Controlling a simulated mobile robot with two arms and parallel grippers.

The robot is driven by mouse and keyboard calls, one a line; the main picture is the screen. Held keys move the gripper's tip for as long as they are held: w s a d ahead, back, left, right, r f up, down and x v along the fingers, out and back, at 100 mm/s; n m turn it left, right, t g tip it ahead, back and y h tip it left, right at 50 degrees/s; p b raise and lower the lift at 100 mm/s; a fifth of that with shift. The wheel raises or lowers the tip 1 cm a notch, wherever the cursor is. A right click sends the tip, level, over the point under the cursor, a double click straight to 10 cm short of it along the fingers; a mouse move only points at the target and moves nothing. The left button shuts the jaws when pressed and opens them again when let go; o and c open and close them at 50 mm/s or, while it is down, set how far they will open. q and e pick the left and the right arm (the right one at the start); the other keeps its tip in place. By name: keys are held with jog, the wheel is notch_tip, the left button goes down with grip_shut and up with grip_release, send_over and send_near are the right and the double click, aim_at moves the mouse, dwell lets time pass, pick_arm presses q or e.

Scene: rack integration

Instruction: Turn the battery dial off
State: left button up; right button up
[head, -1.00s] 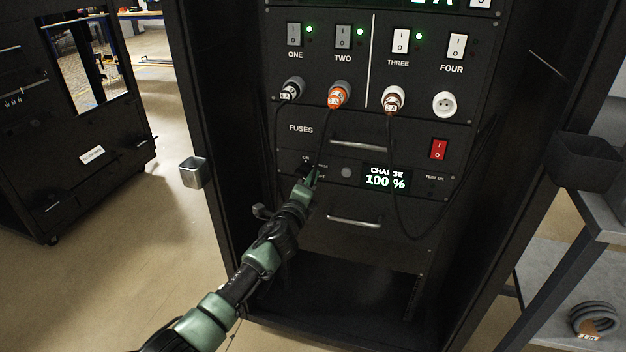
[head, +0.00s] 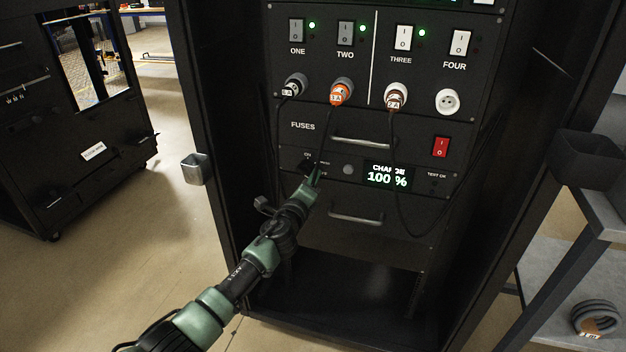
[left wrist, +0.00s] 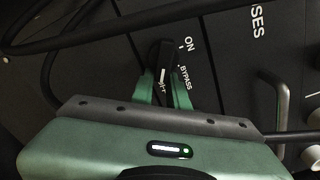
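The battery dial (left wrist: 163,56) is a black knob with a white mark, on the dark battery panel, with ON and BYPASS printed at its right in the left wrist view. The lower label is hidden behind my gripper. My left gripper (left wrist: 164,92) has a green finger on each side of the knob, apparently closed against it. In the head view the left gripper (head: 314,177) reaches the panel and covers most of the dial. The panel display (head: 387,176) reads CHARGE 100 %. My right gripper is not in view.
Above are a fuses drawer with a handle (head: 361,141), a red switch (head: 441,147) and several sockets, three with plugs (head: 340,92). A cable (head: 395,150) hangs past the display. Another drawer handle (head: 355,217) sits below. Rack walls stand on both sides.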

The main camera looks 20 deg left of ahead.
pick_arm(q)
jog(key=o, duration=0.5)
jog(key=shift+w+a+r+y, duration=0.15)
jog(key=shift+a+r+y, duration=0.15)
jog(key=shift+a+r, duration=0.35)
jog(key=shift+o, duration=0.9)
jog(key=shift+a+f, duration=0.15)
jog(key=shift+a, duration=0.05)
jog(key=shift+f, duration=0.15)
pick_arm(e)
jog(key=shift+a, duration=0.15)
pick_arm(q)
jog(key=shift+s+d, duration=0.25)
jog(key=shift+s, duration=0.05)
jog(key=s+p, duration=0.2)
jog(key=s, duration=0.5)
jog(key=shift+s+a, duration=0.2)
jog(key=shift+a, duration=0.1)
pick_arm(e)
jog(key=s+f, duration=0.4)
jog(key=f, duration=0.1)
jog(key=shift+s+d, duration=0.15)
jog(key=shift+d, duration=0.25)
